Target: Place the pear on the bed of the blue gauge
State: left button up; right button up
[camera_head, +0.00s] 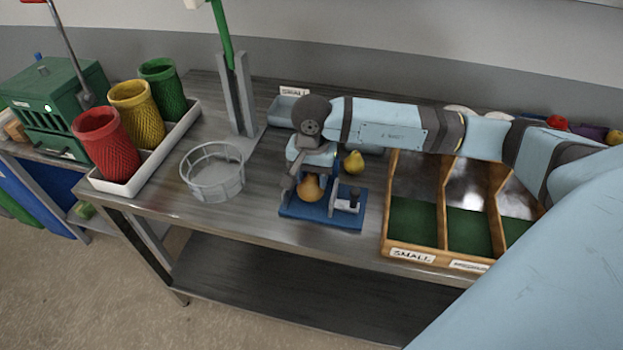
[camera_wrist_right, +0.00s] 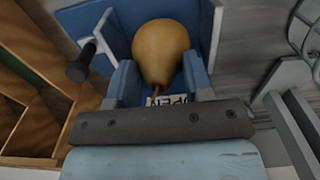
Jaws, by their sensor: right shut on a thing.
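The brown-orange pear (camera_head: 309,190) is at the blue gauge (camera_head: 333,217) on the table, over its bed. In the right wrist view the pear (camera_wrist_right: 161,50) is between the two fingers, with its stem end toward the gripper. The blue gauge (camera_wrist_right: 78,20) lies around and behind it there. My right gripper (camera_head: 308,176) comes from above and is shut on the pear; its fingers also show in the wrist view (camera_wrist_right: 161,78). I cannot tell whether the pear's underside touches the bed. My left gripper is not in view.
A yellow pear (camera_head: 353,162) stands behind the gauge. A wooden sorting box (camera_head: 439,212) with green-floored compartments is to the right. A grey wire basket (camera_head: 213,178) is left, near a post with a green rod (camera_head: 222,35). Red (camera_head: 104,141), yellow and green baskets stand farther left.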

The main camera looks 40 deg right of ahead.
jog(key=shift+f, duration=0.9)
jog(key=o, duration=1)
jog(key=shift+f, duration=0.1)
jog(key=shift+r, duration=0.35)
notch_tip(320, 180, up, 12)
jog(key=shift+f+b, duration=0.15)
jog(key=shift+b, duration=0.6)
